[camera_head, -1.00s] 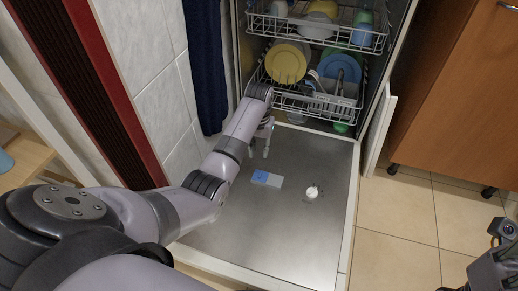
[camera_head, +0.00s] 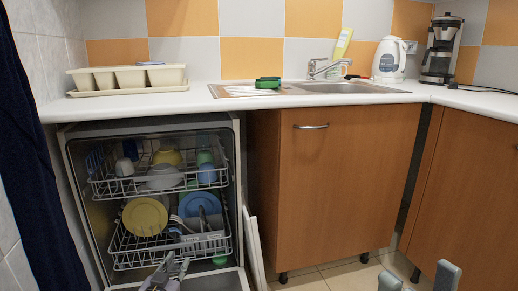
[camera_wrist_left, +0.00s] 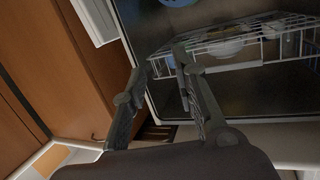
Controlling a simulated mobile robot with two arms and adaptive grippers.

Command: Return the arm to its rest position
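My left gripper (camera_head: 172,262) shows at the bottom of the head view, low in front of the open dishwasher's lower rack (camera_head: 125,262). Its two grey fingers are apart with nothing between them. In the left wrist view the left gripper (camera_wrist_left: 164,62) is also open and empty, with a dishwasher rack (camera_wrist_left: 240,42) beyond its fingertips. My right gripper (camera_head: 418,277) shows at the bottom right edge of the head view. Its two finger pieces stand apart and look empty. Most of both arms is out of view.
The dishwasher racks hold a yellow plate (camera_head: 145,217), a blue plate (camera_head: 200,206), bowls and cups. Its door (camera_head: 215,281) is down. A wooden cabinet (camera_head: 335,195) stands to the right. The counter (camera_head: 300,98) above holds a kettle (camera_head: 389,60) and a coffee maker (camera_head: 440,50).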

